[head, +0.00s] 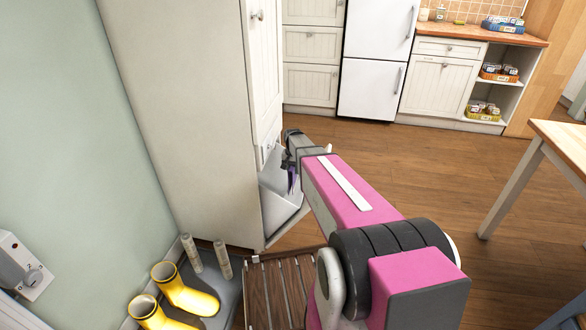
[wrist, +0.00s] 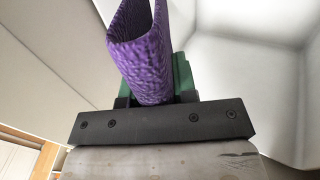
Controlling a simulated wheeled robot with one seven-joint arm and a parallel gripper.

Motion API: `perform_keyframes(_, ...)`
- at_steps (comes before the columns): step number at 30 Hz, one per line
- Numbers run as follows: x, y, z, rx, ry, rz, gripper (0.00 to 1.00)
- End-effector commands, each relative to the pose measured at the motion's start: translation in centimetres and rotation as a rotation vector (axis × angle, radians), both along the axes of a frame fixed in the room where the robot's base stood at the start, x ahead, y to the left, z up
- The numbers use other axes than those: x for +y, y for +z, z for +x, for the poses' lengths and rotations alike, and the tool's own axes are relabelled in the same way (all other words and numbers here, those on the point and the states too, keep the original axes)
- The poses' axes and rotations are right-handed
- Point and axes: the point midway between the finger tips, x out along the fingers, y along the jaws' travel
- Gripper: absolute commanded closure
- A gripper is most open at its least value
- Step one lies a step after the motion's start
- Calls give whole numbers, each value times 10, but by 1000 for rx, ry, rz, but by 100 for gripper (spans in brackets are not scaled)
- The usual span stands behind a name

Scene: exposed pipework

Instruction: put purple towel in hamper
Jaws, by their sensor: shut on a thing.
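The purple towel (wrist: 143,60) is folded over in the wrist view and rises from between the jaws of my gripper (wrist: 155,90), which is shut on it. In the head view a small part of the purple towel (head: 292,178) shows below my gripper (head: 291,148). The hamper (head: 281,205) appears to be the white tilt-out bin low in the tall cabinet, partly hidden by my arm. My gripper is at or just above its opening. The wrist view shows pale walls around the towel; I cannot tell how far inside it is.
The tall white cabinet (head: 185,110) stands directly left of my gripper. Yellow boots (head: 185,291) stand on a grey mat at lower left, near a slatted wooden piece (head: 279,290). A table (head: 565,145) is at right. The wooden floor (head: 420,180) between is clear.

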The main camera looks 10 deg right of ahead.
Motion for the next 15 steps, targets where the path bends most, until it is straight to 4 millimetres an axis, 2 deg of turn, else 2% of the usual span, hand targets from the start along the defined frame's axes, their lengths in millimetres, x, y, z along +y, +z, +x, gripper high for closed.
perform_keyframes(8,0,-1,0,0,0,0,98)
perform_keyframes(9,0,-1,0,0,0,0,70)
perform_keyframes(11,0,-1,0,0,0,0,51)
perform_keyframes(12,0,-1,0,0,0,0,44)
perform_keyframes(15,0,-1,0,0,0,0,44)
